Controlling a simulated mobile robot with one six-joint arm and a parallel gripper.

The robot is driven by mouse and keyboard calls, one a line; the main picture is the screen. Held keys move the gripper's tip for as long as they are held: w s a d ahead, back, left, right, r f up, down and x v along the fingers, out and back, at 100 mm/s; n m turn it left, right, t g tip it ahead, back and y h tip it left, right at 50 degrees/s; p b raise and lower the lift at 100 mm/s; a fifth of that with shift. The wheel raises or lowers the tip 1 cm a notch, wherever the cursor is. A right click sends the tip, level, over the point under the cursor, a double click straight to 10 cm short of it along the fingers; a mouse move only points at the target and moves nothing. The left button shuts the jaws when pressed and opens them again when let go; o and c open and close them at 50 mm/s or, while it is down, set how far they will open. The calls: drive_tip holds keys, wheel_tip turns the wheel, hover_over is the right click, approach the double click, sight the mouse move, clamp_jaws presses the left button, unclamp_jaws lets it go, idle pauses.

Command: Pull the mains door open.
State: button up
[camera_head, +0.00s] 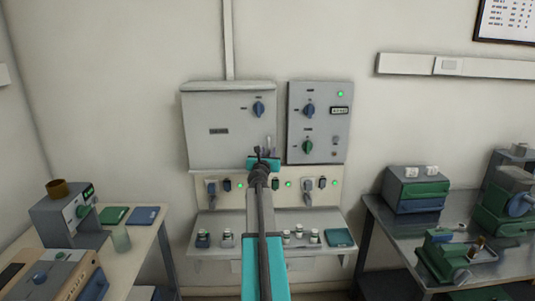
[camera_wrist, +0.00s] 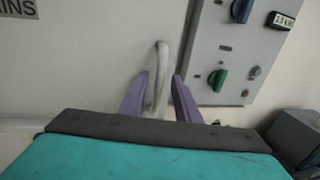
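The mains door (camera_head: 225,150) is the grey front of the left wall cabinet, and it looks shut. A blue rotary knob (camera_head: 259,109) is on its upper right. In the wrist view, the door (camera_wrist: 90,50) fills the left and middle, with part of its label at the top left corner. A pale upright bar handle (camera_wrist: 162,75) stands near the door's right edge. My gripper (camera_wrist: 160,98) has its two purple fingers apart, one on each side of the handle. I see no clear grip on it. In the head view, my gripper (camera_head: 266,148) is at the door's lower right and hides the handle.
A control panel (camera_head: 319,122) with knobs and a green lamp adjoins the door on the right. Below are a socket strip (camera_head: 332,190) and a shelf (camera_head: 210,250) with small items. Benches with equipment stand left (camera_head: 140,245) and right (camera_head: 400,236).

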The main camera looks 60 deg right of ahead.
clamp_jaws()
drive_tip(key=shift+s, duration=0.15)
